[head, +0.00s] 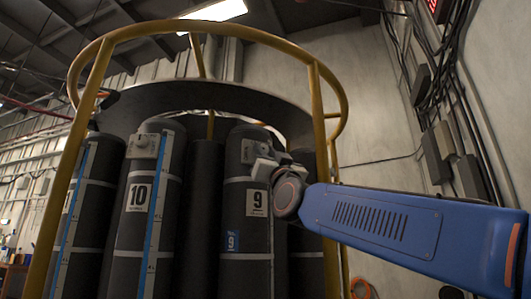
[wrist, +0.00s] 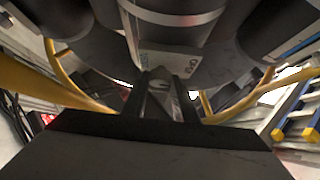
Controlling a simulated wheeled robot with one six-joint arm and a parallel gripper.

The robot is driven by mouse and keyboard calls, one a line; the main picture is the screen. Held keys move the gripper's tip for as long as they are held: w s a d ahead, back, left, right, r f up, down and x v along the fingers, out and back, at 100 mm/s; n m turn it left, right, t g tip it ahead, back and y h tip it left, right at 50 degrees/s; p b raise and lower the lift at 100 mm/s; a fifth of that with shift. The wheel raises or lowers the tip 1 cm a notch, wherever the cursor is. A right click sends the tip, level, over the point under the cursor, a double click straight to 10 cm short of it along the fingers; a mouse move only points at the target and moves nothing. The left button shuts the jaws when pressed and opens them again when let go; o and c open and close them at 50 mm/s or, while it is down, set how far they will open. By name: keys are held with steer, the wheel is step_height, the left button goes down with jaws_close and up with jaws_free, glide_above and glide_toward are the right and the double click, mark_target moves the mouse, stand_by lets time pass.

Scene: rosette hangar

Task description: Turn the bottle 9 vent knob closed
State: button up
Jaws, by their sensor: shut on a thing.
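Bottle 9 (head: 247,270) is a dark upright cylinder with a white "9" label and a small blue "9" tag, standing in the rack in the head view. My gripper (wrist: 161,98) reaches the grey valve box near its top, and my blue arm comes in from the right. In the wrist view, the dark fingers are shut on the small grey vent knob (wrist: 160,88), in front of the valve box (wrist: 182,63) with partly readable print. The fingers hide most of the knob, and its turn angle cannot be told. Bottle 9 also shows in the wrist view (wrist: 170,35).
Bottle 10 (head: 137,225) stands to the left, with its own grey valve box (head: 143,146) on top. A yellow rail (head: 316,100) rings the rack, with posts close to my arm. A concrete wall with cables and boxes (head: 437,160) is at right.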

steer(key=shift+m+h, duration=0.3)
steer(key=shift+m, duration=0.2)
steer(key=m+h, duration=0.4)
steer(key=m, duration=0.1)
steer(key=m+g+h, duration=0.1)
steer(key=m+h, duration=0.4)
steer(key=a+m+h, duration=0.1)
steer(key=m+h, duration=0.3)
steer(key=m, duration=0.1)
steer(key=shift+s+r+m+h, duration=0.15)
steer(key=shift+s+m+h, duration=0.05)
steer(key=shift+m+h, duration=0.2)
steer(key=m+g+h, duration=0.1)
steer(key=m, duration=0.1)
steer(key=m+g, duration=0.2)
steer(key=shift+r+h, duration=0.15)
steer(key=shift+h, duration=0.25)
steer(key=shift+r+m+g, duration=0.1)
steer(key=shift+m+g, duration=1)
steer(key=shift+m, duration=0.4)
steer(key=shift+m+g, duration=0.5)
